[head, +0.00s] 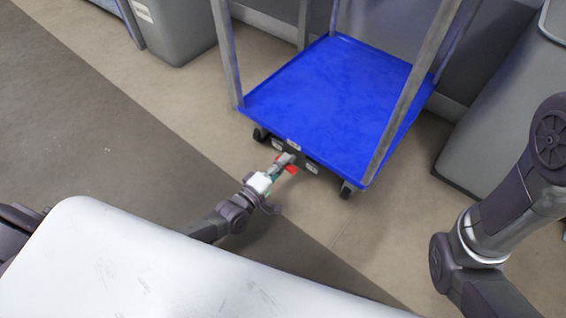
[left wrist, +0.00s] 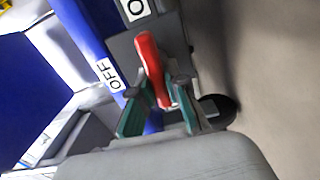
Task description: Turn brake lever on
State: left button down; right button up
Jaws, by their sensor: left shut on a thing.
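The red brake lever (head: 292,169) is low on the near edge of the blue cart (head: 330,97). My left gripper (head: 284,163) reaches in from the left and is shut on the lever. In the left wrist view the red lever (left wrist: 150,58) rises from between the green-padded fingers of my left gripper (left wrist: 158,100). Its upper end stands between the OFF label (left wrist: 109,75) and a second white label (left wrist: 135,8), which is cut off by the frame edge. My right gripper is out of view; only my right arm shows.
The cart has grey upright posts (head: 413,85) and dark casters (head: 347,189). Grey bins stand at the upper left (head: 173,28) and the right (head: 500,110). The floor (head: 125,110) left of the cart is clear. A white surface (head: 130,270) fills the bottom.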

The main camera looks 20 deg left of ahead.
pick_arm(q)
jog(key=shift+f+n, duration=0.15)
jog(key=shift+n, duration=0.25)
jog(key=c, duration=1.2)
grip_release()
jog(key=shift+o, duration=0.2)
jog(key=v, duration=1.2)
